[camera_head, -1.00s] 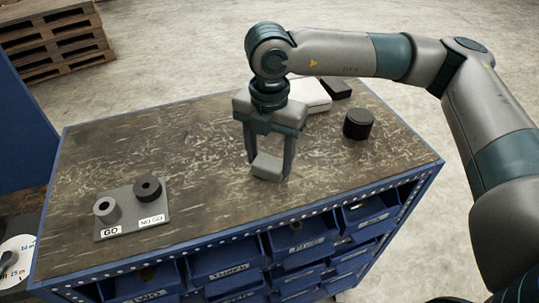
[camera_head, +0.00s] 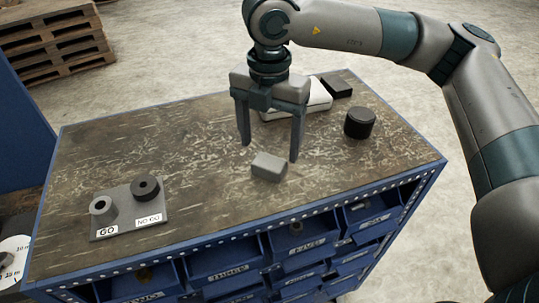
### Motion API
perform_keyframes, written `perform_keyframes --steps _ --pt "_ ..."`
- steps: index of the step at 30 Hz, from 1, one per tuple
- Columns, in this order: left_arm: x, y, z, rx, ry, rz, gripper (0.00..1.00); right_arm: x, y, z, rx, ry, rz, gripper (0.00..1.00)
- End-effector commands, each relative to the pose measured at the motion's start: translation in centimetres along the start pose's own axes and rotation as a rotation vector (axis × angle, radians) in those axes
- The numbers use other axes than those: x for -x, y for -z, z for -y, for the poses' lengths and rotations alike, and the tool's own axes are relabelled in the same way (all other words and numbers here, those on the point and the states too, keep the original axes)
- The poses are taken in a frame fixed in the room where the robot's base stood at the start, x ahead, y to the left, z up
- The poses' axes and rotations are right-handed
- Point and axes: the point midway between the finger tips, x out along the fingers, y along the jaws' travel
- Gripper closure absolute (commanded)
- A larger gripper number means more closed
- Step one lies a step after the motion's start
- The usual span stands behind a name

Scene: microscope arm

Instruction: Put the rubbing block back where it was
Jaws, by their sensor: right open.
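The rubbing block (camera_head: 268,167) is a small grey block. It lies on the worn dark top of the blue workbench (camera_head: 200,200), right of the middle and near the front edge. My right gripper (camera_head: 270,151) is open and empty, its two fingers pointing down above and behind the block, apart from it. My left gripper is out of view.
A grey plate (camera_head: 128,225) with GO and NO GO ring gauges stands at the left. A black cylinder (camera_head: 359,123) stands at the right. The bench middle is clear.

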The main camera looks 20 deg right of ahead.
Motion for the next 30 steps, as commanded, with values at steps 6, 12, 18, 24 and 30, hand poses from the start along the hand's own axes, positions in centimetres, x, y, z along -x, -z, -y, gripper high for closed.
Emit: perform_keyframes --steps 6,12,18,24,30 --pt "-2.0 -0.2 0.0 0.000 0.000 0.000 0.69 3.8 0.0 -0.1 0.000 -0.004 0.003 0.27" --pt "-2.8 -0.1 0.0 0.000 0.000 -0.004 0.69 6.6 0.0 -0.1 0.000 -0.002 0.001 0.27" --pt "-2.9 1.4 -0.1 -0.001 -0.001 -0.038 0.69 7.8 0.0 0.0 0.001 0.001 0.001 0.27" --pt "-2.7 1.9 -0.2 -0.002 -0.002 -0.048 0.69 7.8 0.0 0.0 0.001 0.001 0.000 0.27" --pt "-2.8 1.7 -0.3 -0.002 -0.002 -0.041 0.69 7.8 0.0 0.0 0.001 0.001 0.000 0.27"
